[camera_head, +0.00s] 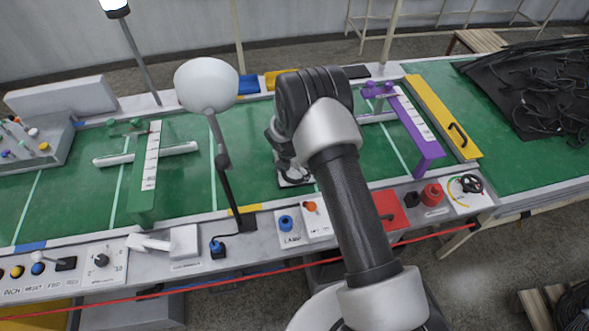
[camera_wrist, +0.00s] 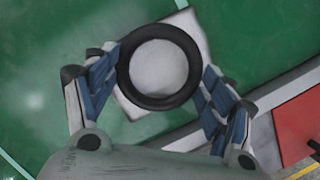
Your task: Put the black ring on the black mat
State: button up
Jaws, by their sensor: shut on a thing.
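The black ring (camera_wrist: 159,103) shows in the wrist view as a thick round loop between my fingers. My gripper (camera_wrist: 159,68) is shut on it, with blue-padded fingers against its left and right sides. A pale disc-like area shows through the ring's opening, and a white square plate (camera_wrist: 130,108) lies beneath. In the head view my gripper (camera_head: 285,160) is low over the green bench, and the ring cannot be made out. A small flat black mat (camera_head: 355,72) lies at the bench's back edge, partly behind my arm, right of a yellow mat (camera_head: 280,78) and a blue one (camera_head: 249,84).
A purple stand (camera_head: 425,150) is right of my arm; a green stand (camera_head: 148,175) is at the left. A white-headed lamp (camera_head: 207,86) rises left of my gripper. A larger dark sheet with cables (camera_head: 520,75) lies far right. Control boxes line the front edge.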

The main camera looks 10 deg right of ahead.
jog(key=o, duration=1.1)
jog(key=s+r+m+p, duration=0.2)
jog(key=s+r+m, duration=0.1)
jog(key=r, duration=1)
jog(key=s+r+m+p, duration=0.2)
jog(key=s+r+m, duration=0.1)
jog(key=r, duration=1)
jog(key=s+d+r+m+t, duration=0.1)
jog(key=s+r+m, duration=0.75)
jog(key=r, duration=0.25)
jog(key=s+r+m, duration=0.2)
jog(key=s+m, duration=0.2)
jog(key=s, duration=0.3)
jog(key=s+r+m+y, duration=0.1)
jog(key=s+r+m, duration=0.1)
jog(key=s+m, duration=0.3)
jog(key=s+r+m+t+y, duration=0.1)
jog(key=s+m, duration=0.3)
jog(key=s, duration=0.6)
jog(key=shift+s+a+r, duration=0.15)
jog(key=shift+r, duration=0.25)
jog(key=shift+s+a+r, duration=0.15)
jog(key=shift+r, duration=0.2)
jog(key=shift+b, duration=0.3)
